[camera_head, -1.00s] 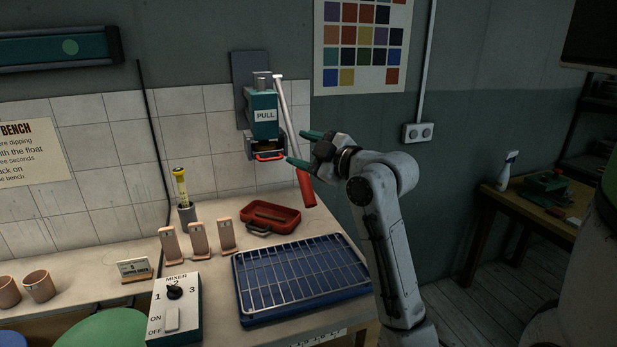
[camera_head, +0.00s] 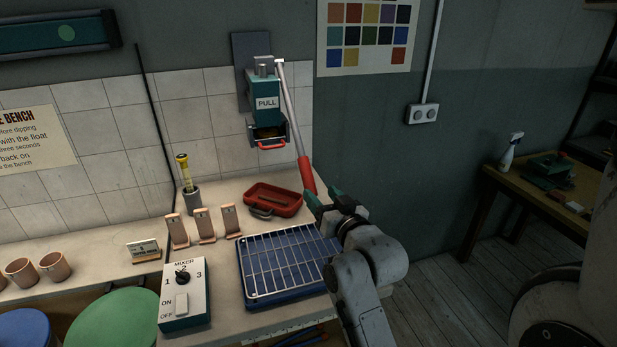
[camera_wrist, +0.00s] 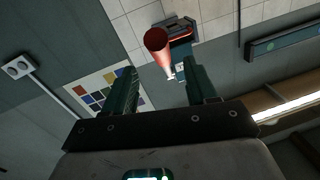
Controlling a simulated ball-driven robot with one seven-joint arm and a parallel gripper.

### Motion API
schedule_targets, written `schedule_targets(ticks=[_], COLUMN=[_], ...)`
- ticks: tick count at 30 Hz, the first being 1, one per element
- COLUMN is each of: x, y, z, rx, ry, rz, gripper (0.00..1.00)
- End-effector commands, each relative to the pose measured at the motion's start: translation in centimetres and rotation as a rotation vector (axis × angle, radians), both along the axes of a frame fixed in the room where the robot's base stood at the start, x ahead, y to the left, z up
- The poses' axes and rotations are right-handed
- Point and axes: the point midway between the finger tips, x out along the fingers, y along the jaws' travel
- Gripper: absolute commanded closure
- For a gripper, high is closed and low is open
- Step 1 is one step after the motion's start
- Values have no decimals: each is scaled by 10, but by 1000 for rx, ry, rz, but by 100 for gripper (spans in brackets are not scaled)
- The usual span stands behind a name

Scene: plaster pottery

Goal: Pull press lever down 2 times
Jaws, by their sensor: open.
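The press (camera_head: 265,100) is a teal wall unit marked PULL. Its lever has a pale shaft (camera_head: 289,105) slanting down to a red handle (camera_head: 306,174). My gripper (camera_head: 322,199) is open beside the handle's lower end, to its lower right in the head view. In the wrist view, the red handle (camera_wrist: 157,45) lies ahead of my open fingers (camera_wrist: 162,78), its end showing near the gap between them. The fingers are not closed on it. Whether a finger touches it is hard to tell.
A red tray (camera_head: 283,203) lies on the bench below the press. A wire rack on a blue tray (camera_head: 244,279) is left of my arm. Pink upright pieces (camera_head: 204,226), a mixer box (camera_head: 184,301) and cups (camera_head: 54,267) stand further left.

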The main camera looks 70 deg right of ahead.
Motion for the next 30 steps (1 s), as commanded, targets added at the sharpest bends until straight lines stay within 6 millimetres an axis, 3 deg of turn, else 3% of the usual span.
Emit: schedule_targets(ticks=[6, 13, 26, 30], x=[31, 53, 59, 59], y=[-29, -49, -54, -54], z=[3, 1, 0, 0], rx=[0, 0, 0, 0], ry=[2, 1, 1, 1], rz=[-1, 0, 0, 0], gripper=[43, 43, 43, 57])
